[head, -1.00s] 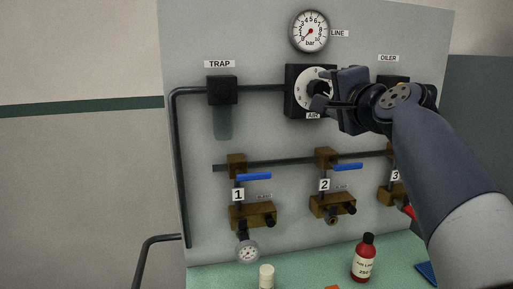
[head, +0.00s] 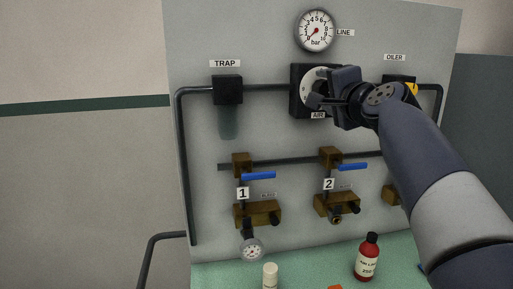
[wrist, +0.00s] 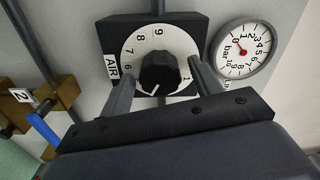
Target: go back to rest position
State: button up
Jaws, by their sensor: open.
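My gripper (head: 314,100) is up at the black AIR box (head: 297,76) with the white numbered dial, in front of the panel. In the wrist view the gripper (wrist: 162,72) is open, with one finger on each side of the black dial knob (wrist: 160,75). Small gaps show between the knob and the fingers, and nothing is held. In the head view my gripper hides the knob and part of the dial.
The line gauge (head: 316,31) sits above the dial. The trap (head: 227,90) is to the left and the oiler (head: 398,79) to the right, partly behind my arm. Blue-handled valves (head: 258,176) are below. A red bottle (head: 367,258) and white bottle (head: 270,276) stand on the green bench.

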jog(key=s+d+b, duration=0.2)
jog(key=s, duration=0.8)
jog(key=w+p, duration=0.1)
jog(key=w, duration=0.2)
jog(key=w+a, duration=0.1)
jog(key=w, duration=0.3)
jog(key=w+a+p, duration=0.1)
jog(key=w, duration=0.2)
jog(key=shift+w+a+p, duration=0.1)
jog(key=shift+w+p, duration=0.25)
jog(key=shift+w+r+m+p, duration=0.2)
jog(key=shift+m+p, duration=0.2)
jog(key=shift+p, duration=0.15)
jog(key=shift+s+r+m+p, duration=0.1)
jog(key=shift+s+m+p, duration=0.15)
jog(key=shift+m+p, duration=0.7)
jog(key=m+p, duration=0.3)
jog(key=m, duration=0.3)
jog(key=shift+w+p, duration=0.1)
jog(key=shift+p, duration=0.25)
jog(key=m+p, duration=0.2)
jog(key=m, duration=0.2)
jog(key=shift+p, duration=0.3)
jog(key=m+p, duration=0.3)
jog(key=m, duration=0.2)
jog(key=shift+s+f, duration=0.2)
jog(key=shift+s, duration=0.05)
jog(key=shift+s+d, duration=0.25)
jog(key=shift+s, duration=0.65)
